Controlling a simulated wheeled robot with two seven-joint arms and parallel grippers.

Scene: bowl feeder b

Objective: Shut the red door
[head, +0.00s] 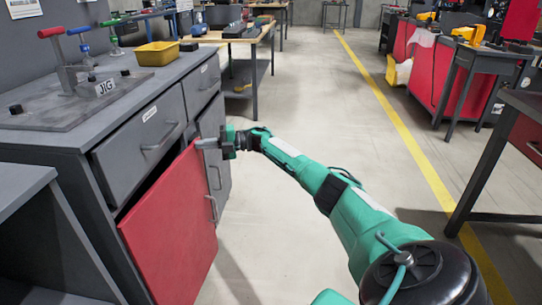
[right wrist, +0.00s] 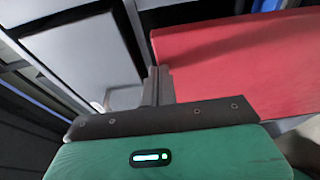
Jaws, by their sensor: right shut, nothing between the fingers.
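The red door (head: 170,235) of the grey cabinet stands partly open, with a dark gap between its top edge and the cabinet front. Its metal handle (head: 211,208) is near the free edge. My right gripper (head: 207,144) is shut and empty at the upper free corner of the door. In the right wrist view its fingers (right wrist: 158,86) are together beside the edge of the red door (right wrist: 235,65); I cannot tell whether they touch it. My left gripper is not in view.
Above the door is a grey drawer (head: 140,135), shut. The workbench top (head: 150,90) carries a jig with red and blue handles (head: 70,65) and a yellow bin (head: 157,53). The floor (head: 300,110) right of the cabinet is clear. A dark table (head: 515,110) stands at the right.

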